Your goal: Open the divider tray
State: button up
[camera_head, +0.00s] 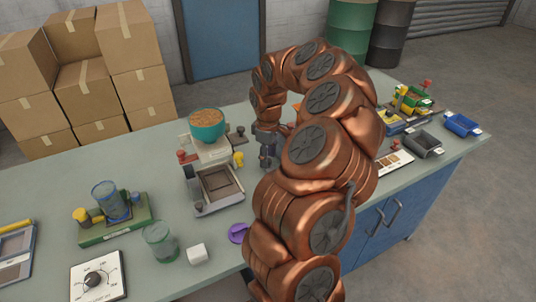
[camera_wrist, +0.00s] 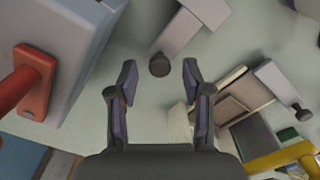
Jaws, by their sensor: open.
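My gripper (camera_head: 268,160) points down over the middle of the table, to the right of the scale with the teal bowl. In the wrist view its two fingers (camera_wrist: 160,88) are spread apart with nothing between them. A dark round knob (camera_wrist: 159,65) on a grey bar lies just beyond the fingertips. I cannot tell for sure which thing is the divider tray. A blue-framed tray with compartments (camera_head: 15,255) and a yellow bar is cut off at the left edge. A grey square tray (camera_head: 218,185) sits in front of the teal bowl (camera_head: 207,125). My arm hides part of the table.
A grey box with a red handle (camera_wrist: 32,85) is left of the fingers in the wrist view; a yellow bar (camera_wrist: 280,158) is at lower right. Cups, a dial (camera_head: 95,280) and a purple piece (camera_head: 238,233) stand in front.

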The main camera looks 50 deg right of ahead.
jog(key=shift+f, duration=0.1)
grip_shut()
dwell(0.4)
